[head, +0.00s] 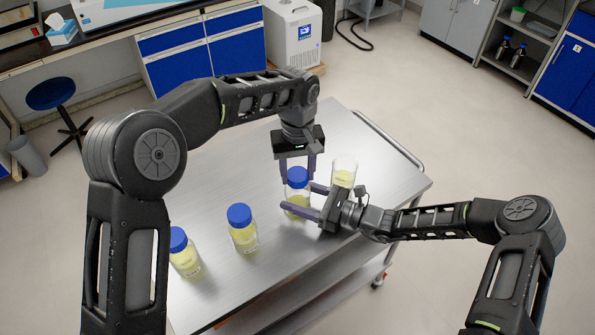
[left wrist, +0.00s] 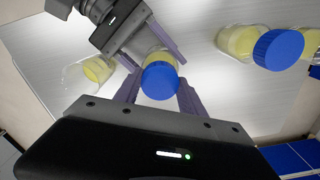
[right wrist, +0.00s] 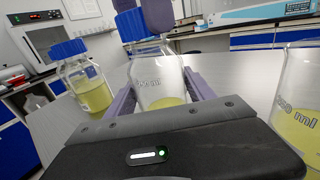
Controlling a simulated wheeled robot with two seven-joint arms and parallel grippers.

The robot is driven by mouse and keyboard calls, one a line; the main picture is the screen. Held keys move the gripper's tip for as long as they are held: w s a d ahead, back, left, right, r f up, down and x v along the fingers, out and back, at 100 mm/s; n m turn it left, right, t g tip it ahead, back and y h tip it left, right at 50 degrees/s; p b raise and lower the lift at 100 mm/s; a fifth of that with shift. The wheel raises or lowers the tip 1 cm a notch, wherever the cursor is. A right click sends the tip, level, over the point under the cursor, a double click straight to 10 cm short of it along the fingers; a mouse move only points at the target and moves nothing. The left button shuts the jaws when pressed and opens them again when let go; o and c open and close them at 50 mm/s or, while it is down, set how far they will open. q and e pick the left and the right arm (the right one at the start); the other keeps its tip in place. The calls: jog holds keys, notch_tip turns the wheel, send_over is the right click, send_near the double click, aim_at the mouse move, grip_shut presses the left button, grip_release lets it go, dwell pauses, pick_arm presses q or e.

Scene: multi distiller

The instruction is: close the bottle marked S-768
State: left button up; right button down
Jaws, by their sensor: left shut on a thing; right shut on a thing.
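A glass bottle with pale yellow liquid (head: 297,200) stands upright near the table's right end. Its body also shows in the right wrist view (right wrist: 158,82). My right gripper (head: 302,201) is shut around the body from the side. A blue cap (head: 298,177) is at the bottle's mouth, and shows in the left wrist view (left wrist: 160,81). My left gripper (head: 297,172) points down from above and is shut on the cap. I cannot tell whether the cap is fully seated on the neck. No S-768 marking is readable.
A beaker of yellow liquid (head: 343,173) stands close behind the right gripper. Two blue-capped bottles stand further left, one in the middle (head: 242,230) and one near the left edge (head: 185,257). The metal table (head: 225,180) is otherwise clear.

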pick_arm(q)
jog(key=m, duration=0.4)
jog(key=shift+m, duration=0.4)
grip_shut()
jog(key=m, duration=0.6)
jog(key=shift+m, duration=0.3)
jog(key=o, duration=1.6)
grip_release()
jog(key=shift+c, duration=0.2)
notch_tip(320, 180, up, 8)
jog(key=shift+f, duration=0.25)
